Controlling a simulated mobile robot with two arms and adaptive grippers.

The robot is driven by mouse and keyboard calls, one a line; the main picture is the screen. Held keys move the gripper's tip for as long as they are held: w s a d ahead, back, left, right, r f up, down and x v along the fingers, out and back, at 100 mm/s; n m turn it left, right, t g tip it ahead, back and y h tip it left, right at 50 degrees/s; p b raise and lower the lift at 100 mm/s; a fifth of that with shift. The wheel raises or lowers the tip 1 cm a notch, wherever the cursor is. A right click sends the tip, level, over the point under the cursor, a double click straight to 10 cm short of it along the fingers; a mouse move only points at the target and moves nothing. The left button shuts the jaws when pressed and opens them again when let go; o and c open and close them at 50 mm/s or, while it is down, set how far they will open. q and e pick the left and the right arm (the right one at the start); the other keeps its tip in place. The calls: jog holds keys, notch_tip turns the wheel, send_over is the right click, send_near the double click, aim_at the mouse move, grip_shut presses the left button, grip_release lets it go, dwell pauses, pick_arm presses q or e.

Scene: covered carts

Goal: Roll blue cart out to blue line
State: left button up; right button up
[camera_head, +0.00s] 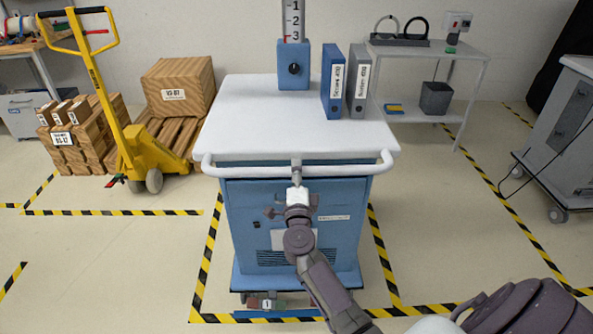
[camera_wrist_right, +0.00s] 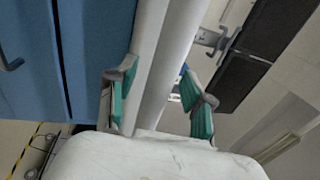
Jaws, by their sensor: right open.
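The blue cart (camera_head: 335,205) stands in the middle of the head view, with a white covered top (camera_head: 250,120) and a white handle bar (camera_head: 240,167) along its front. My right gripper (camera_head: 297,164) is at the middle of this bar. In the right wrist view, my right gripper (camera_wrist_right: 158,100) is open, its green-padded fingers on either side of the white bar (camera_wrist_right: 172,60). Whether a pad touches the bar cannot be told. A blue strip (camera_head: 270,314) lies on the floor in front of the cart, partly hidden by my right arm. My left gripper is out of view.
A yellow pallet jack (camera_head: 140,150) and wooden crates (camera_head: 180,85) are at left. A grey cart (camera_head: 565,130) stands at right. Striped tape (camera_head: 208,255) borders the cart's bay.

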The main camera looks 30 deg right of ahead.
grip_shut()
dwell(0.3)
